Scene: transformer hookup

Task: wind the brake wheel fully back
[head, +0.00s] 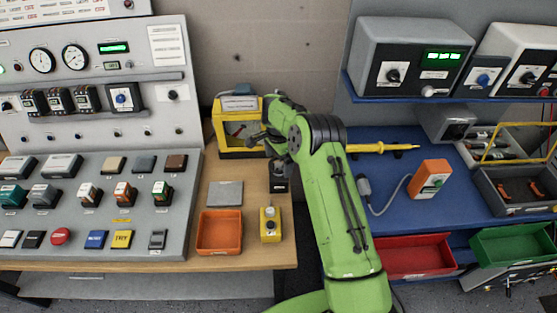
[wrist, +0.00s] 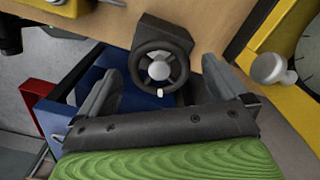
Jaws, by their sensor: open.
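The brake wheel (wrist: 176,81) is a small dark spoked handwheel with a pale hub and a small white knob low on its rim. It sits on a dark block (wrist: 166,33) at the edge of the wooden bench. In the head view the dark block (head: 279,176) shows just below my gripper, and the wheel itself is hard to make out. My gripper (wrist: 159,82) is open, with one finger to the left of the wheel and one to the right in the wrist view. Nothing is between the fingers except the wheel in the view; I cannot tell whether they touch it.
A yellow-framed unit (head: 238,152) stands behind the block, close to my gripper. An orange tray (head: 219,233), a grey plate (head: 225,194) and a yellow button box (head: 270,230) are on the wooden bench. A blue bench (head: 395,205) lies right, beyond my arm.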

